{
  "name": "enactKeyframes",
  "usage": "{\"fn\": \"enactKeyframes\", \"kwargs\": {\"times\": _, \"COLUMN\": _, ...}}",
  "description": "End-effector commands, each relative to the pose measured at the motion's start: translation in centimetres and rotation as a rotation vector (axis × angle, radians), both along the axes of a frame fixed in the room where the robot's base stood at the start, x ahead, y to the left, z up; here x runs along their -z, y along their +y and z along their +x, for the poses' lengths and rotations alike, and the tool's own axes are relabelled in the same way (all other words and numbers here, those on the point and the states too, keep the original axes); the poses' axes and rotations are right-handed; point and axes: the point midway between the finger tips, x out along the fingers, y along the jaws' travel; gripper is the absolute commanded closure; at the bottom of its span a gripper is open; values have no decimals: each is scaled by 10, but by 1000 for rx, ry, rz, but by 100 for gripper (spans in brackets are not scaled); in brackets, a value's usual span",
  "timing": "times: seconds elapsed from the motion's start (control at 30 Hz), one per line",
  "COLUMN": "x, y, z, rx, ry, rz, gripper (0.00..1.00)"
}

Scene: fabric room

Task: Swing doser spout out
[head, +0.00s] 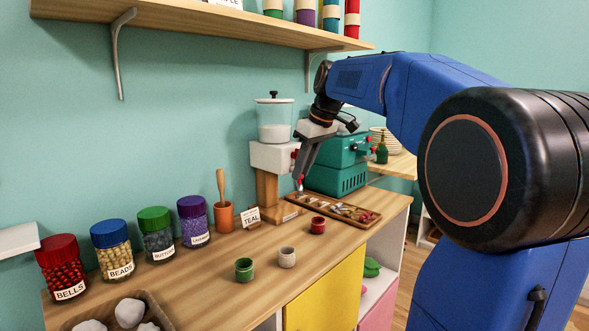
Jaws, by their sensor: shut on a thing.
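The doser (270,157) stands against the wall at the back of the wooden counter. It has a white body on a wooden post, with a clear lidded hopper (274,122) of white contents on top. My gripper (299,180) reaches down from the right, just in front of the doser's right side. Its fingers are shut low beside the post, with a small red tip showing at their end. They appear to be on the doser spout, which is mostly hidden behind them.
A teal machine (340,165) stands close on the right, behind my gripper. A wooden tray (335,209) of small items lies below. Red (318,225), white (287,257) and green (244,269) cups stand forward. Labelled jars (158,233) line the left; a shelf (200,22) hangs above.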

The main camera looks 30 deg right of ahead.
Motion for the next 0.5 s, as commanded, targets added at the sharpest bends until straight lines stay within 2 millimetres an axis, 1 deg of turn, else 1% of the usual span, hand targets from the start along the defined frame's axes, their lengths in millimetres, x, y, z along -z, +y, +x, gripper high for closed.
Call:
{"fn": "enactKeyframes", "kwargs": {"times": 0.03, "x": 0, "y": -6, "z": -1, "rx": -39, "ry": -1, "rz": 0, "gripper": 100}}
{"fn": "enactKeyframes", "kwargs": {"times": 0.5, "x": 0, "y": -39, "z": 0, "rx": -469, "ry": -1, "rz": 0, "gripper": 100}}
